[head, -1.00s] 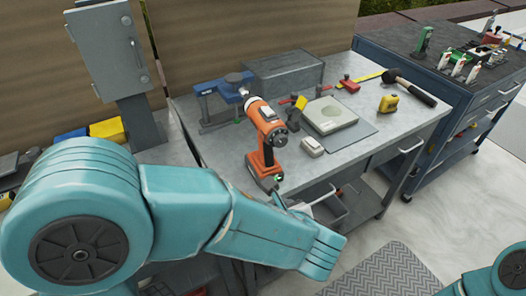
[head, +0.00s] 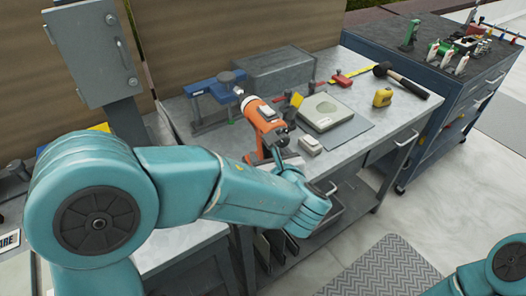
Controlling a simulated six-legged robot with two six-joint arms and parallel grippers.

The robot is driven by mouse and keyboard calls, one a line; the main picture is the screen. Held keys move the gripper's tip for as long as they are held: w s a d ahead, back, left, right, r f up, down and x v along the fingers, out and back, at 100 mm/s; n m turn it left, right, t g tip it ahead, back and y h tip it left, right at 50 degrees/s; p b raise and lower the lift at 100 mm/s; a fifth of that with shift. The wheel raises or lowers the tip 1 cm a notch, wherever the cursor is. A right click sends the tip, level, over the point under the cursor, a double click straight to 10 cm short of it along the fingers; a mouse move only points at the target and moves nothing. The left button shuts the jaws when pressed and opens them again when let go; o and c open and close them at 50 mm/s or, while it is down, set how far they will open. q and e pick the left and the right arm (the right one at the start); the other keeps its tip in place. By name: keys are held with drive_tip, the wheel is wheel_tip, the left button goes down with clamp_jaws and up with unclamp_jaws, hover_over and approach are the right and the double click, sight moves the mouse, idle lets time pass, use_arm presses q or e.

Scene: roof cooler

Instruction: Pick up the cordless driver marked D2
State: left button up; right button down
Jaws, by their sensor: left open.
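An orange and grey cordless driver (head: 264,123) stands upright at the front of the grey workbench (head: 349,131). Its chuck points to the upper left. My left forearm and wrist hide its foot, and I cannot read a D2 mark on it. My left gripper (head: 291,163) is open, mostly hidden behind my wrist, close to the right of the driver's handle. I cannot tell whether it touches the driver. My right arm shows only at the bottom right corner, with its gripper out of view.
A blue tool cabinet (head: 437,122) stands at the right.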

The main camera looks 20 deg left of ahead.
sight(264, 146)
use_arm(q)
drive_tip(key=x, duration=0.5)
drive_tip(key=shift+w, duration=0.3)
drive_tip(key=shift+a, duration=0.1)
drive_tip(key=shift+s, duration=0.1)
clamp_jaws()
idle(0.9)
drive_tip(key=shift+r, duration=0.15)
